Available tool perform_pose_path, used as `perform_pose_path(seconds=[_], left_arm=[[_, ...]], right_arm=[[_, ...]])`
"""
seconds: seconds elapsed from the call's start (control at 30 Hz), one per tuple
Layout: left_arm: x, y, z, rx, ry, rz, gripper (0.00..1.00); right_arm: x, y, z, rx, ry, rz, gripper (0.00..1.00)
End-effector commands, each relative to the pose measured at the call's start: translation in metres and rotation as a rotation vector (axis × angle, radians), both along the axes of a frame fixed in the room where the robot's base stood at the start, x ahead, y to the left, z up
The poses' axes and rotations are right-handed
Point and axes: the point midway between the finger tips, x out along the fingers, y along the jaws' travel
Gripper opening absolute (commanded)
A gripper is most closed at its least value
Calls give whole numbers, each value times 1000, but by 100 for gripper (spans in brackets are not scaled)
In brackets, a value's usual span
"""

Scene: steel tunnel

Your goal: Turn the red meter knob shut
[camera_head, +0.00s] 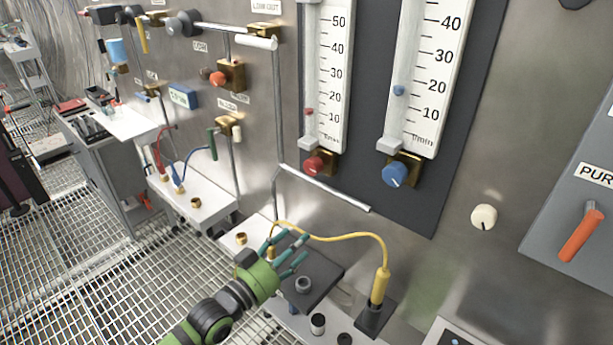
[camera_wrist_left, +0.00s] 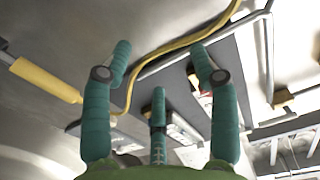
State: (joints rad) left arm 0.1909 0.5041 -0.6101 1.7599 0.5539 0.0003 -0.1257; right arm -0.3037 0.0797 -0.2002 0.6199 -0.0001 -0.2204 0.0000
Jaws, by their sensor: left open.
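The red meter knob (camera_head: 315,165) sits on a brass block below the left flow-meter tube (camera_head: 325,80) on the steel wall, in the head view. A blue knob (camera_head: 395,174) sits under the right tube (camera_head: 427,75). My left gripper (camera_head: 290,250) is open and empty, below the red knob and apart from it. In the left wrist view its teal fingers (camera_wrist_left: 160,65) are spread with nothing held between them. I cannot clearly make out the red knob in that view. My right gripper is not in view.
A yellow cable (camera_head: 340,238) arches close to my left gripper and ends in a yellow plug (camera_head: 380,287). A sloping metal pipe (camera_head: 325,188) runs just below the red knob. A cream knob (camera_head: 484,216) and orange handle (camera_head: 581,234) are farther right.

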Motion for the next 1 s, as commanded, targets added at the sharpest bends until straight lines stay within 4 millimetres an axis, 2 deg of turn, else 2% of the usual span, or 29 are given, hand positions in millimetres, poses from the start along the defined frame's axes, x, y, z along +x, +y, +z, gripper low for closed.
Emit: perform_pose_path(seconds=[0.03, 0.1, 0.2, 0.3, 0.7, 1.0], left_arm=[[9, 4, 32, -27, -88, -19, 60], [13, 7, 64, -75, -180, -37, 60], [15, 13, 94, -123, -266, -48, 60], [18, 15, 110, -148, -306, -52, 60], [57, -17, 135, -154, -312, -51, 60], [67, -24, 137, -153, -312, -51, 60]], right_arm=[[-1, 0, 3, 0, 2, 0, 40], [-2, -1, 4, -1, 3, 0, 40], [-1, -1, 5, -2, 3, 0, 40], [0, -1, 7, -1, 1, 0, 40], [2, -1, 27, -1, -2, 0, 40], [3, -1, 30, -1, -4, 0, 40]])
